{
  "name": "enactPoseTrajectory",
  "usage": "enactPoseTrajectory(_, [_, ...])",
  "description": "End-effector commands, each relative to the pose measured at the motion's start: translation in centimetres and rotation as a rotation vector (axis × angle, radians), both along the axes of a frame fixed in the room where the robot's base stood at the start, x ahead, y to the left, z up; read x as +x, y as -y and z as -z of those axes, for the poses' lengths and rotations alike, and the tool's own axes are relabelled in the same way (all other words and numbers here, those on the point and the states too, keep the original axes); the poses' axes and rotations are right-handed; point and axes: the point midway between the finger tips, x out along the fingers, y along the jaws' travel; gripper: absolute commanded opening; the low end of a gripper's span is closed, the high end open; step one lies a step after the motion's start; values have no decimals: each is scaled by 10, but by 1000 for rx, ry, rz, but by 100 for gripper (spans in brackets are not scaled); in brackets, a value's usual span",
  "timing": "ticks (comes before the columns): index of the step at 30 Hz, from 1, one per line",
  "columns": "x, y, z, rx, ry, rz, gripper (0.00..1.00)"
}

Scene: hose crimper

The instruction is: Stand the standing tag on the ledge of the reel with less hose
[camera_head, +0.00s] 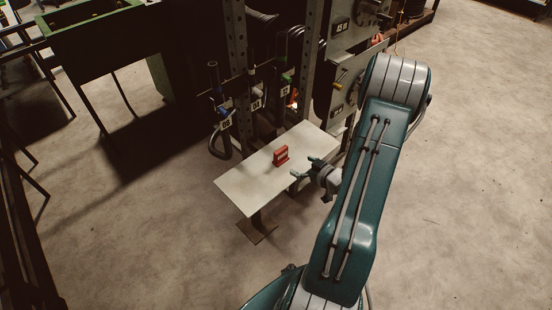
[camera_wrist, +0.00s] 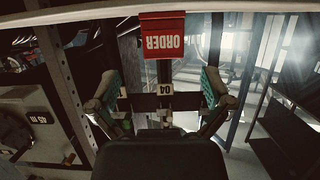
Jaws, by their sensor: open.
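The standing tag (camera_head: 281,156) is a small red piece with a pale band, upright on a white tabletop (camera_head: 245,190). In the wrist view the tag (camera_wrist: 163,45) reads ORDER upside down, just beyond the fingertips. My gripper (camera_head: 305,168) is open and empty, to the right of the tag and apart from it. Its green-padded fingers (camera_wrist: 160,84) lie left and right of the tag's line. The hose amounts and ledges cannot be told clearly.
A perforated post (camera_head: 236,75) and hanging hoses with numbered labels (camera_head: 226,123) stand behind the table. A green bench (camera_head: 95,40) is at upper left. My arm covers part of the right side. The floor (camera_head: 130,230) in front is clear.

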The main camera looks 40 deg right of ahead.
Motion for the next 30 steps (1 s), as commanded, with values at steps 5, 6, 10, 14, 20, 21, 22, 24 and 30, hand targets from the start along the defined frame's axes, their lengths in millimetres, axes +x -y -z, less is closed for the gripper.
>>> enactPoseTrajectory(5, [29,-6,10,-3,-2,-4,100])
enactPoseTrajectory(6, [34,-7,11,-5,-3,-5,100])
enactPoseTrajectory(10, [42,-9,14,-6,-4,-3,100])
enactPoseTrajectory(14, [57,-13,19,-7,-3,-5,100])
enactPoseTrajectory(20, [84,-15,29,-6,-2,-3,100])
enactPoseTrajectory(21, [87,-15,30,-6,-3,-2,100])
enactPoseTrajectory(22, [88,-15,31,-5,-3,-1,100])
enactPoseTrajectory(24, [89,-14,32,-5,-3,1,100])
enactPoseTrajectory(30, [89,-14,31,-5,-3,1,87])
